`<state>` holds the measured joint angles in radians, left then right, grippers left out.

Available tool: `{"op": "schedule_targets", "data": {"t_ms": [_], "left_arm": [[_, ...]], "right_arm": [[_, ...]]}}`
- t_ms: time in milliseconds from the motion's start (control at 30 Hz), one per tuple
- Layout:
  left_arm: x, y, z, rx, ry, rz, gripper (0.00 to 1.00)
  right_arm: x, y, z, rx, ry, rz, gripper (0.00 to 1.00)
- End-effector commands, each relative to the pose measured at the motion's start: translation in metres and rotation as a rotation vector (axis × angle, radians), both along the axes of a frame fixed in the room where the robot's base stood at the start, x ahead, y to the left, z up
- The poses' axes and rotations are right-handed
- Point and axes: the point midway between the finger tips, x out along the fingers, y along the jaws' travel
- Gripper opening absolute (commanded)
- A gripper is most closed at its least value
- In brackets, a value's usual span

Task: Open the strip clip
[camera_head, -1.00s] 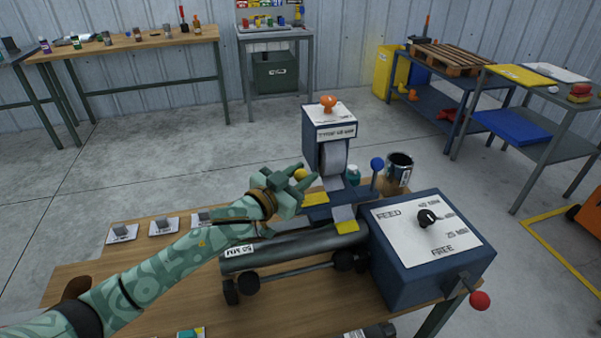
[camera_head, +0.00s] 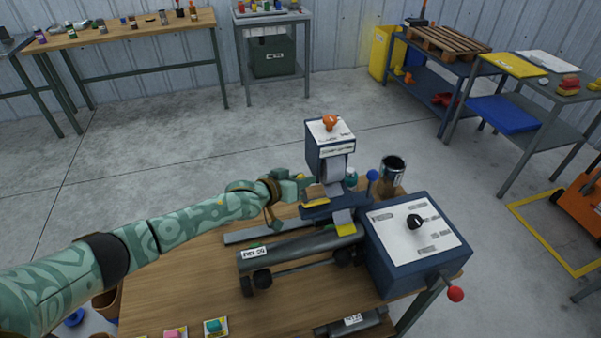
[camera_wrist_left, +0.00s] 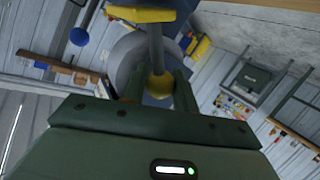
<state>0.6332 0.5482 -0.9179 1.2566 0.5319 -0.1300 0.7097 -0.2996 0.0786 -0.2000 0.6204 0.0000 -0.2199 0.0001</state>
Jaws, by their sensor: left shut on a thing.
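My left gripper (camera_head: 304,187) reaches in from the left to the dispenser's front. In the left wrist view its fingers are shut on a yellow ball knob (camera_wrist_left: 160,86), on a grey rod (camera_wrist_left: 156,48) joined to a yellow bar (camera_wrist_left: 140,14). This looks like the strip clip's lever. In the head view the gripper hides the knob; a yellow edge of the clip (camera_head: 315,203) shows just below the fingers. A grey strip (camera_head: 334,174) hangs from the blue dispenser (camera_head: 322,155) beside the clip. I cannot tell whether the clip is open. My right gripper is not in view.
A grey muffler (camera_head: 310,246) lies on rollers in front of the clip. A blue control box (camera_head: 415,245) with a red-knobbed handle (camera_head: 455,294) stands to the right. A blue-knobbed lever (camera_head: 372,176) and metal can (camera_head: 392,174) are close by. The table's left side (camera_head: 190,270) is mostly clear.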

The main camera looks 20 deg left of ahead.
Motion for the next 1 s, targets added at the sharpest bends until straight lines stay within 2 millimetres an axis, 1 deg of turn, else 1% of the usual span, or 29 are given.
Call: {"op": "schedule_targets", "data": {"t_ms": [133, 533, 567, 600, 867, 1000], "left_arm": [[0.0002, 0.0003, 0.0007, -0.013, 0.016, 0.001, 0.00], [-0.0001, 0.0005, -0.0007, -0.015, 0.021, 0.001, 0.00], [-0.0001, 0.0005, -0.0007, -0.015, 0.021, 0.001, 0.36], [-0.0002, 0.0005, -0.0007, -0.015, 0.021, 0.001, 0.48], [-0.0006, 0.0001, -0.0009, -0.015, 0.022, 0.001, 0.48], [-0.0073, 0.0040, 0.0024, -0.014, 0.023, 0.001, 0.48]], "right_arm": [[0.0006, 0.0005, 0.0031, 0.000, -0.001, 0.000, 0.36], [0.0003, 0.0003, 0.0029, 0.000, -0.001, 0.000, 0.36], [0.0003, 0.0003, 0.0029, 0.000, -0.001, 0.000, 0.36], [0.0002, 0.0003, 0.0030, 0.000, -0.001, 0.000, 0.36], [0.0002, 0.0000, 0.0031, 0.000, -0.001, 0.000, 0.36], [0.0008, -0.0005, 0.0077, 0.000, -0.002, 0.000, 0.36]]}}
